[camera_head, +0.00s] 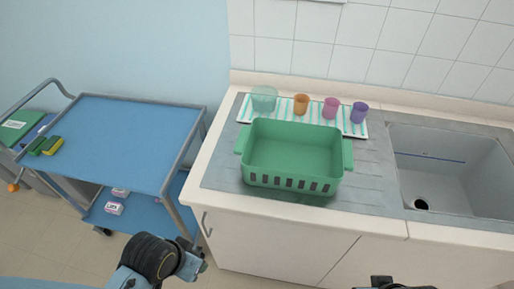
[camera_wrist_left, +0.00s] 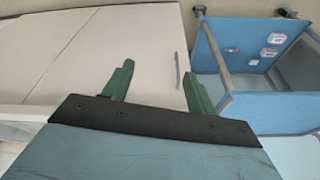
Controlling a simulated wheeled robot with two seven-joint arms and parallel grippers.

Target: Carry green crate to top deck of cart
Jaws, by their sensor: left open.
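The green crate (camera_head: 293,155) sits empty on the grey drainboard of the counter, left of the sink, with a tab handle at each end. The blue cart (camera_head: 131,139) stands to the left of the counter; the middle of its top deck is bare. My left gripper (camera_head: 200,266) is low in front of the counter, between cart and crate, apart from both. In the left wrist view its two green fingers (camera_wrist_left: 158,88) are spread with nothing between them, facing the cabinet front. Part of my right arm may show at the bottom edge in the head view; its fingers are not visible.
A striped cloth (camera_head: 287,114) behind the crate bears a glass bowl (camera_head: 264,98) and orange, pink and purple cups (camera_head: 331,107). The sink (camera_head: 450,165) is at the right. Sponges (camera_head: 46,145) lie on the cart's left end; small boxes (camera_head: 114,208) are on its lower shelf.

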